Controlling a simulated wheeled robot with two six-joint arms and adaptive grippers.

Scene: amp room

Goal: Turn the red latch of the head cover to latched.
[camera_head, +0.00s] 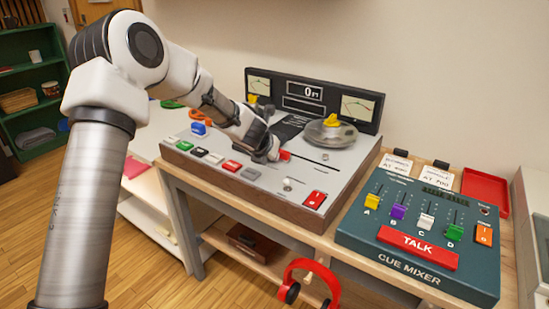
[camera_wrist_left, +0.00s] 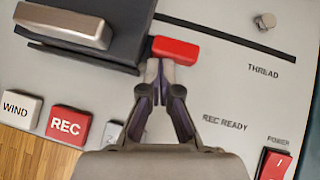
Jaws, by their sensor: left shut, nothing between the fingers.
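The red latch (camera_wrist_left: 175,50) is a short red bar at the right edge of the dark head cover (camera_wrist_left: 118,52) in the left wrist view. It points away from the cover, roughly along the slot beside it. In the head view the latch (camera_head: 285,155) shows as a small red patch beside my gripper. My left gripper (camera_wrist_left: 160,68) is shut and empty, its fingertips just below the latch's left part; I cannot tell whether they touch it. In the head view my left gripper (camera_head: 272,152) hides part of the cover. My right gripper is not in view.
On the tape deck, the REC button (camera_wrist_left: 67,124) and WIND button (camera_wrist_left: 18,109) lie left of the fingers, and a red power switch (camera_wrist_left: 274,164) lies right. A reel (camera_head: 328,134) stands behind. The cue mixer (camera_head: 420,243) stands to the right. Bare panel lies around the fingers' right side.

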